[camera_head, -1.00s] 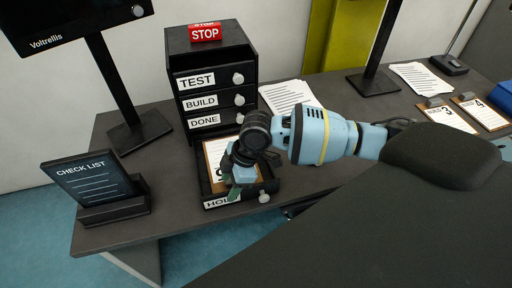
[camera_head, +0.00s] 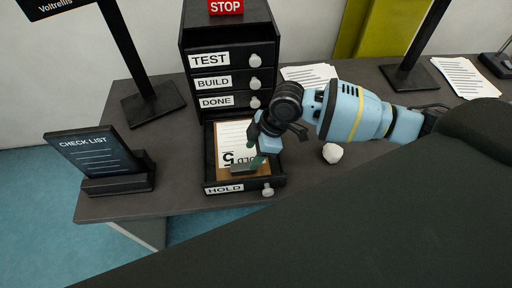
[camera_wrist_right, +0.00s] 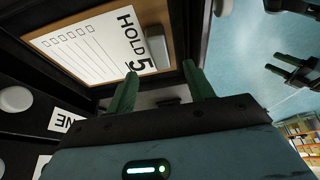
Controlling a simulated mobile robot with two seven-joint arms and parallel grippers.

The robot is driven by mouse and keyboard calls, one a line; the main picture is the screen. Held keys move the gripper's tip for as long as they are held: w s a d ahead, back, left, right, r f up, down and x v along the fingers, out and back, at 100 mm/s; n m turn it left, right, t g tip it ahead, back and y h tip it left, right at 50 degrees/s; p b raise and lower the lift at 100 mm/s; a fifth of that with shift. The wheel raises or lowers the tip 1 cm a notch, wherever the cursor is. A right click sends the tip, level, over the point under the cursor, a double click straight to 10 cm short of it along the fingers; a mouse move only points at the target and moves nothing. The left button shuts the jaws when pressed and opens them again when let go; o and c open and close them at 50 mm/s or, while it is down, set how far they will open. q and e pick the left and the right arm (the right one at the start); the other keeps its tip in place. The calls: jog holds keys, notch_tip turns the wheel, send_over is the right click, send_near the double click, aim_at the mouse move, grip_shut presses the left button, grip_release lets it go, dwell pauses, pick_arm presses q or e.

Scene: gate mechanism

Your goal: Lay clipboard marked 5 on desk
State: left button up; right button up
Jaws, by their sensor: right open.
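The clipboard marked 5 (camera_head: 232,140) lies in the open HOLD drawer (camera_head: 209,160), a brown board with a white sheet and a grey clip towards the drawer front. In the right wrist view the clipboard (camera_wrist_right: 85,50) shows "HOLD 5" beside its clip. My right gripper (camera_head: 257,163) is over the front right part of the drawer, hiding a corner of the board. In the wrist view its green fingers (camera_wrist_right: 162,88) are apart, with their tips near the board's clip-end edge. I cannot tell whether they touch it.
The drawer sits under the closed TEST, BUILD and DONE drawers (camera_head: 232,80). A CHECK LIST stand (camera_head: 100,165) is on the desk (camera_head: 165,190) to the left, with bare desk between. A white lump (camera_head: 332,153) and papers (camera_head: 308,74) lie to the right.

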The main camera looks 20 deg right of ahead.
aim_at(244, 166)
pick_arm(q)
jog(key=shift+s+f+b, duration=0.25)
jog(key=shift+f+b, duration=0.05)
jog(key=shift+f, duration=0.05)
pick_arm(e)
jog(key=x, duration=0.7)
jog(key=shift+f, duration=0.2)
jog(key=c, duration=1.1)
jog(key=o, duration=0.3)
jog(key=shift+c, duration=1.4)
jog(key=shift+s+a+r+p, duration=0.2)
jog(key=shift+s+r+p, duration=0.25)
jog(key=shift+p, duration=0.05)
pick_arm(q)
jog(key=shift+w+r, duration=0.7)
jog(key=shift+r, duration=0.1)
pick_arm(e)
jog(key=shift+s+f, duration=0.1)
jog(key=shift+s, duration=0.05)
